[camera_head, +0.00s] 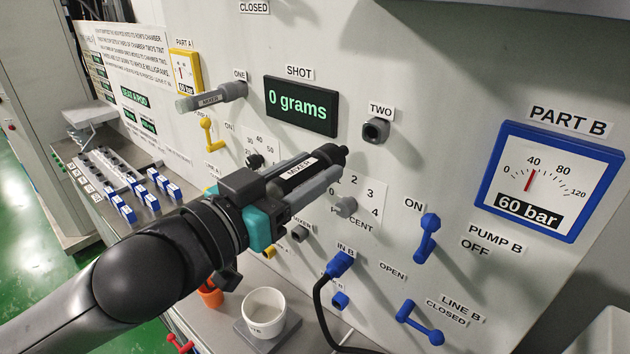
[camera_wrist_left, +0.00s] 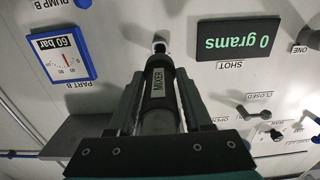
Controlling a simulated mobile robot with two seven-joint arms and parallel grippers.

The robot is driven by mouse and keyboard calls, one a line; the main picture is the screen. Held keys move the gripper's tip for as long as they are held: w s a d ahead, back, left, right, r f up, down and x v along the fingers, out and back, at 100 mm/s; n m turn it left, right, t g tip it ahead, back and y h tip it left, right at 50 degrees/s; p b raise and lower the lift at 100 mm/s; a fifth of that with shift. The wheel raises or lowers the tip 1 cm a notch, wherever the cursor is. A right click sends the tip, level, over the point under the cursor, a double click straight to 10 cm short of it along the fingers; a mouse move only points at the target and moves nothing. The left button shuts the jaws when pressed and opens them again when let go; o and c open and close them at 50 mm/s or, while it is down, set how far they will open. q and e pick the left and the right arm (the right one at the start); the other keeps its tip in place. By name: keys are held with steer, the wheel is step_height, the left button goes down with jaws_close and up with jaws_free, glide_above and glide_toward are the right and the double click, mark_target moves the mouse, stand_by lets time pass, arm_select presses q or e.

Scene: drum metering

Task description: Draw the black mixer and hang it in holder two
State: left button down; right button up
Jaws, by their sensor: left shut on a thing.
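My left gripper (camera_head: 300,180) is shut on the black mixer (camera_head: 326,155), a dark cylinder with a white MIXER label. It holds the mixer clear of the panel's lower dials, with the tip pointing up and right towards the panel. In the left wrist view the mixer (camera_wrist_left: 161,88) lies between the two fingers, its tip just below a round fitting (camera_wrist_left: 160,47). Holder two (camera_head: 376,130) is a dark socket on the panel under the TWO label and looks empty; the mixer tip is apart from it, below and left. My right gripper is not in view.
A grey mixer (camera_head: 212,97) sits in the holder labelled ONE. The SHOT display (camera_head: 301,105) reads 0 grams. A white cup (camera_head: 264,311) stands on a grey plate below my arm. A black hose (camera_head: 320,300) runs from IN B. Blue levers (camera_head: 427,237) stick out at right.

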mark_target(345, 149)
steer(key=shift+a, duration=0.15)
arm_select(q)
steer(key=shift+p, duration=0.3)
steer(key=p+x, duration=0.1)
steer(key=x, duration=0.2)
steer(key=shift+w, duration=0.15)
steer(key=shift+p+x, duration=0.35)
steer(key=shift+x, duration=0.95)
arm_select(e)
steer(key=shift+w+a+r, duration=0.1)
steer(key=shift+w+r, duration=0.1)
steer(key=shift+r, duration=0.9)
arm_select(q)
steer(key=shift+d, duration=0.1)
steer(key=shift+p, duration=0.85)
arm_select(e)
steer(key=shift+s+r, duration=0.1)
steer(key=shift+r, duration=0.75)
arm_select(q)
steer(key=shift+p+x, duration=0.45)
steer(key=shift+x, duration=1.45)
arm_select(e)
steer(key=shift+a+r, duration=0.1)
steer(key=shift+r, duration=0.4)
